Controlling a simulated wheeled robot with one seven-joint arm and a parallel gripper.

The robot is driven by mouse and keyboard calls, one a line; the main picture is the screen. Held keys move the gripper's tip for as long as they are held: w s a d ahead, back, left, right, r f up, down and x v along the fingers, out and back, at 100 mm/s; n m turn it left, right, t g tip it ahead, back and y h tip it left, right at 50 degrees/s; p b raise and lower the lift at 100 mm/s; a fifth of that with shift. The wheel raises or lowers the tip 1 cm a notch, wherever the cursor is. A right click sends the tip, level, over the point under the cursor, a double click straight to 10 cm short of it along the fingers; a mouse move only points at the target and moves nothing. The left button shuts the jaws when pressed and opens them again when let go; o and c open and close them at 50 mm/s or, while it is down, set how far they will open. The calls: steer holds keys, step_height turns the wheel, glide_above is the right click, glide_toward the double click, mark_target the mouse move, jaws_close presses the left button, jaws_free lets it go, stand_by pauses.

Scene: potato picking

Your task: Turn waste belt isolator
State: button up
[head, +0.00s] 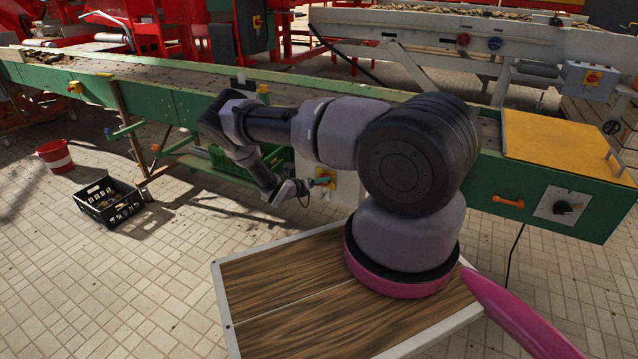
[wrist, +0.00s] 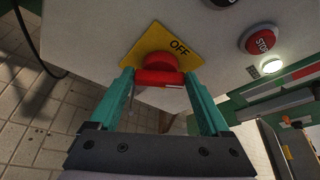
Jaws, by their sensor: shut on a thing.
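The isolator is a red rotary handle (wrist: 160,77) on a yellow plate (wrist: 180,46) marked OFF, on a pale control box. The handle's red bar lies crosswise between the teal fingertips of my gripper (wrist: 160,79), one finger on each side, and the gripper is shut on it. In the head view my gripper (head: 309,186) reaches the box (head: 348,188) below the green conveyor's side. There the fingers partly cover the yellow plate (head: 327,174), and the handle is too small to read.
A red STOP button (wrist: 259,39) and a lit white lamp (wrist: 272,66) sit right of the isolator. The green conveyor (head: 190,105) runs behind my arm.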

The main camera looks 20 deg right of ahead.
steer(key=n+h, duration=0.1)
steer(key=n, duration=0.2)
steer(key=f+n+h, duration=0.1)
steer(key=n, duration=0.1)
steer(key=n+h, duration=0.2)
steer(key=n, duration=0.1)
steer(key=shift+w+a+f+n+g, duration=0.2)
steer(key=shift+w+a+n+g, duration=0.1)
steer(key=shift+g, duration=0.1)
stand_by(0.5)
steer(key=o, duration=1.2)
steer(key=v, duration=1)
steer(key=shift+s+a+f, duration=0.1)
steer(key=shift+a, duration=0.25)
